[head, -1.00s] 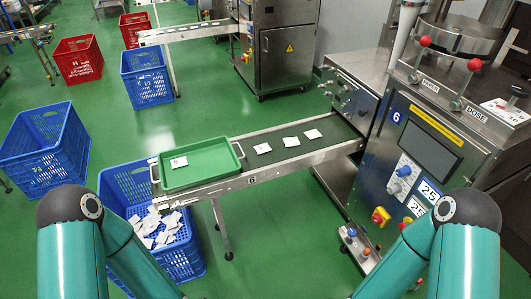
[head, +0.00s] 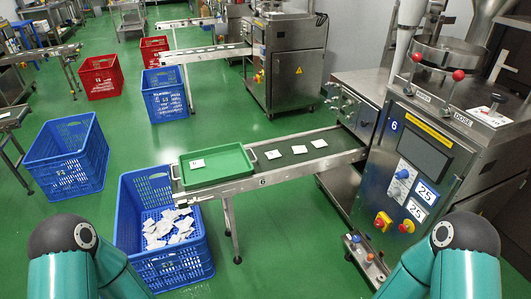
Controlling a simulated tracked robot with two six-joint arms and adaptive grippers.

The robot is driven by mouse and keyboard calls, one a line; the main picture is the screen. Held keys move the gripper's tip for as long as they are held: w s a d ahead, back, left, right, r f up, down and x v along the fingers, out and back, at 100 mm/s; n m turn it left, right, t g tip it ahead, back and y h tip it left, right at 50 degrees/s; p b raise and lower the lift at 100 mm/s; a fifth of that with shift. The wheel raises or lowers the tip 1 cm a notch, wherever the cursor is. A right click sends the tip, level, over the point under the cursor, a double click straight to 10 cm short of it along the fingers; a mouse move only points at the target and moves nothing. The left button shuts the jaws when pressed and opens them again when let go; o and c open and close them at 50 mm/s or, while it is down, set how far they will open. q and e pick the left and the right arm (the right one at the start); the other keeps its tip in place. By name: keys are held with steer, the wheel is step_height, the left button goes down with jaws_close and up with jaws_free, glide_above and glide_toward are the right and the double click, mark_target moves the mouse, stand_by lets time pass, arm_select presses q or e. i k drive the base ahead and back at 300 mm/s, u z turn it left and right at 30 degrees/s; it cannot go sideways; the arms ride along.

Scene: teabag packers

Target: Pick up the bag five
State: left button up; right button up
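Several small white teabags are in view. Three lie in a row on the dark conveyor belt: one nearest the tray (head: 273,154), a middle one (head: 299,149) and one farthest right (head: 319,143). Another white bag (head: 197,163) lies in the green tray (head: 217,177) at the belt's left end. A pile of bags (head: 167,228) lies in the blue crate below. I cannot read any mark that tells which bag is number five. My two teal arms enter at the bottom left and bottom right; both grippers are outside the view.
The packing machine (head: 420,150) marked 6 stands at the right. The blue crate (head: 128,215) stands under the conveyor's left end. Another blue crate (head: 66,160) is at the left, with further blue (head: 165,100) and red (head: 101,80) crates behind. Green floor lies open between.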

mark_target(274, 154)
steer(key=u, duration=0.6)
steer(key=i, duration=1.7)
steer(key=z, duration=0.1)
